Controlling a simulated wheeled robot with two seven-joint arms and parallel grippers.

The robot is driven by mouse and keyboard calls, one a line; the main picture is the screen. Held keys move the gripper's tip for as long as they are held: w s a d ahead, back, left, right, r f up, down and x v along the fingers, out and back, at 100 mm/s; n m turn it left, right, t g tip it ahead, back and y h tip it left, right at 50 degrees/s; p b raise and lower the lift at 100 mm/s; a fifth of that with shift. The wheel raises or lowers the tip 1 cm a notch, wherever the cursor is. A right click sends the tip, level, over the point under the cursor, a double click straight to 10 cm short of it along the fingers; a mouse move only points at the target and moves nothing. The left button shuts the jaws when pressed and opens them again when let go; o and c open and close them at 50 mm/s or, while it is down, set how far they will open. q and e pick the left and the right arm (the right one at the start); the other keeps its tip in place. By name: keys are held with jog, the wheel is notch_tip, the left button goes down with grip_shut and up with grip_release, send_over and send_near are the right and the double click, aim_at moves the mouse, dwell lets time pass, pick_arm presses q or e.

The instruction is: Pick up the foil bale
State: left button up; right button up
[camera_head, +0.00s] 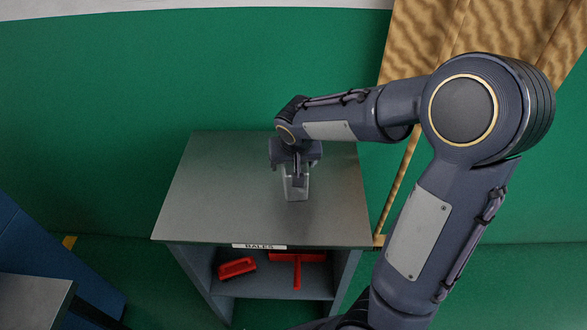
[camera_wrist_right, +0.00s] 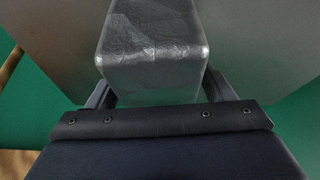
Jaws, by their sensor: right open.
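The foil bale (camera_head: 297,188) is a silvery, crinkled block standing on the grey table top (camera_head: 225,190). My right gripper (camera_head: 298,178) is over it from behind and above, and hides its far part in the head view. In the right wrist view the bale (camera_wrist_right: 152,50) fills the upper middle, between the two fingers of the right gripper (camera_wrist_right: 155,95). The fingers lie on either side of it, open. I cannot tell whether either finger touches it. My left gripper is not in view.
The table has a front label reading "BALES" (camera_head: 259,246). On the shelf below lie a red object (camera_head: 237,267) and a red T-shaped tool (camera_head: 297,268). The table top around the bale is clear. A grey-topped unit (camera_head: 30,300) stands at the lower left.

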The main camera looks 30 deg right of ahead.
jog(key=c, duration=1.2)
jog(key=shift+r, duration=0.15)
